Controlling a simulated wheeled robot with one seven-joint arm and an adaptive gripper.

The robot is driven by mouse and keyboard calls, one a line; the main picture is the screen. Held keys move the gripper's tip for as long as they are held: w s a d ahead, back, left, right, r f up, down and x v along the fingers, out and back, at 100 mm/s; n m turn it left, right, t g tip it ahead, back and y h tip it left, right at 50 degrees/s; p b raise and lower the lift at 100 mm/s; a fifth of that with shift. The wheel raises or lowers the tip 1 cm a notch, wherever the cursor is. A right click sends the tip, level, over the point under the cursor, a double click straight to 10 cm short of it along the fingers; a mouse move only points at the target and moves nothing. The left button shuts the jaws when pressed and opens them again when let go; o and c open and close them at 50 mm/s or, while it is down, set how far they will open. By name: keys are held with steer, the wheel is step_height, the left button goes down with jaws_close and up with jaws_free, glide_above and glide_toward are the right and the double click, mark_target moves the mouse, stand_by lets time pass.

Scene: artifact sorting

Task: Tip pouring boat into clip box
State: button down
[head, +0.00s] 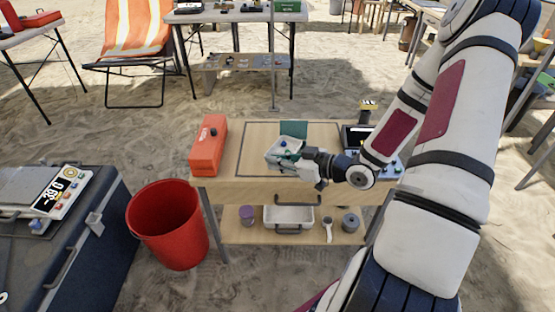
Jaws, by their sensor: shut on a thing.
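A small white open container (272,153) with green at its edge is at the middle of the wooden table. A dark green upright panel (293,129) stands right behind it, like a raised lid; I take the two as the clip box. A small dark blue thing (283,142) shows inside or over the white container. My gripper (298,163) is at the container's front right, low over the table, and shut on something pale. I take this as the pouring boat, but its outline merges with the container and I cannot tell its tilt.
An orange case (208,146) stands at the table's left end. A dark device with a screen (357,136) is at the right, partly behind my arm. A white tray (289,228) and small items are on the lower shelf. A red bucket (168,226) stands at left.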

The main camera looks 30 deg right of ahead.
steer(key=shift+f+b, duration=0.45)
steer(key=shift+f, duration=0.05)
steer(key=shift+w+d+r+m+g+y+p, duration=0.1)
steer(key=shift+d+r+m+g+y+p, duration=0.2)
steer(key=shift+r+m+p, duration=0.6)
steer(key=shift+w+d+r+m+y+p, duration=0.1)
steer(key=shift+r+m+y+p, duration=0.3)
steer(key=shift+r+p, duration=0.95)
steer(key=shift+w+d+r+m+y+p, duration=0.2)
steer(key=shift+d+r+m+y+p, duration=0.15)
steer(key=shift+m+p, duration=0.4)
steer(key=shift+w+d+r+m+p, duration=0.15)
steer(key=shift+d+r+m+p, duration=0.4)
steer(key=shift+p, duration=1.3)
steer(key=shift+w+d+r+m+y+p, duration=0.15)
steer(key=shift+d+r+m+y+p, duration=0.1)
steer(key=shift+r+m+p, duration=0.15)
steer(key=shift+w+d+r+m+y+p, duration=0.15)
steer(key=shift+d+r+m+p, duration=0.1)
steer(key=shift+p, duration=0.25)
stand_by(0.9)
steer(key=shift+w+d+r+m, duration=0.15)
steer(key=shift+d+m, duration=0.05)
steer(key=shift+m, duration=0.05)
steer(key=shift+w+d+r+p, duration=0.1)
steer(key=shift+d+r+p, duration=0.1)
steer(key=shift+p, duration=0.15)
